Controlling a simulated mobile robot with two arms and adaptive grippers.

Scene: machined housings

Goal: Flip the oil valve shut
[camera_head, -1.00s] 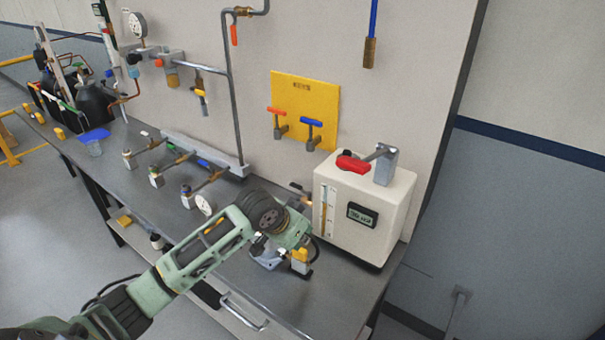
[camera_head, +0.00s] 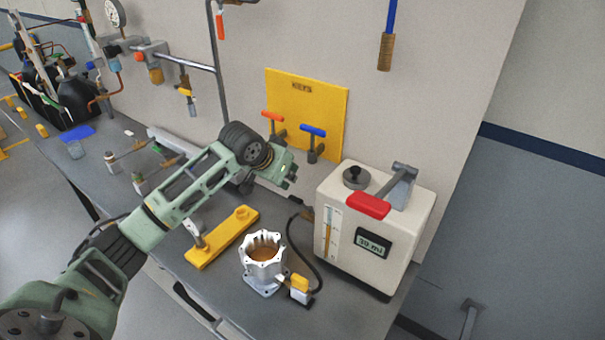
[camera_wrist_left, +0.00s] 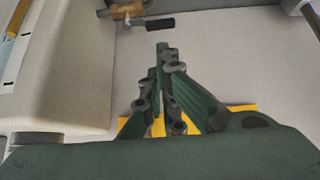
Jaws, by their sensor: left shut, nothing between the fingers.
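The white dispenser box (camera_head: 372,262) stands on the bench at the right, with a red-handled lever (camera_head: 368,205) on top, a sight gauge and a small display. A small brass valve (camera_head: 307,214) with a dark lever sits at its left side, probably the oil valve. In the left wrist view a brass valve (camera_wrist_left: 127,11) shows at the top with its dark handle (camera_wrist_left: 160,23). My left gripper (camera_head: 291,177) is shut and empty, above and left of the brass valve, apart from it. It also shows in the wrist view (camera_wrist_left: 165,50). My right gripper is out of view.
A silver housing (camera_head: 264,262) with amber oil inside stands in front. A yellow-topped fitting (camera_head: 299,287) is beside it, and a black hose (camera_head: 302,255) runs nearby. A yellow bar (camera_head: 222,238) lies to the left.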

